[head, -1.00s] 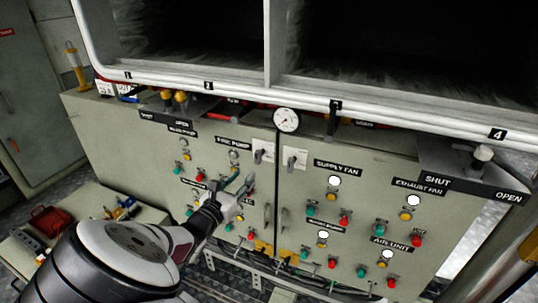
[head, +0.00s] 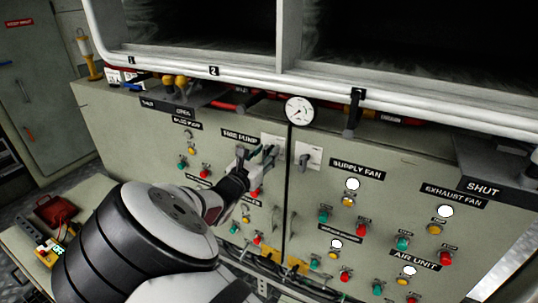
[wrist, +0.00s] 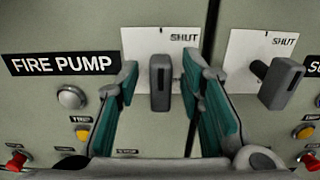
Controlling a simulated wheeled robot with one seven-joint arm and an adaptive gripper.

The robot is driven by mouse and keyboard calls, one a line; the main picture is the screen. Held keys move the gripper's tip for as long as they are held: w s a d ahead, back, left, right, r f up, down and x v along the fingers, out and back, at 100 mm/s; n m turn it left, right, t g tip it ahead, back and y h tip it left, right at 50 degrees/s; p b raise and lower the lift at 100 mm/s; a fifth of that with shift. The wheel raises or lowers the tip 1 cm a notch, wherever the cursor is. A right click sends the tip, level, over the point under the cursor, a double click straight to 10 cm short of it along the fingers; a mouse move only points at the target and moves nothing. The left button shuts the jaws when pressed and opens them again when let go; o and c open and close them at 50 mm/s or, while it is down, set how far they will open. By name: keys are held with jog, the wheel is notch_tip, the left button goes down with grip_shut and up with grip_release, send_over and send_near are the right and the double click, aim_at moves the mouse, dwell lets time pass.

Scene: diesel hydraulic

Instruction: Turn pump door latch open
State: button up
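The fire pump door latch is a dark grey upright handle (wrist: 160,84) on a white plate (wrist: 178,42) marked SHUT, just right of the FIRE PUMP label. My gripper (wrist: 162,95) is open, with one teal-padded finger on each side of this handle. A gap shows between the handle and each finger. In the head view my gripper (head: 256,154) is in front of the latch plate (head: 271,142) and hides most of the handle.
A second latch (wrist: 281,84) on its own SHUT plate sits right of the door seam. Buttons and lamps surround the labels, with a silver lamp (wrist: 71,97) left of my fingers. A round gauge (head: 300,110) and a white rail (head: 250,76) are above.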

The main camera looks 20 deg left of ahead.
jog(key=shift+w, duration=0.25)
grip_shut()
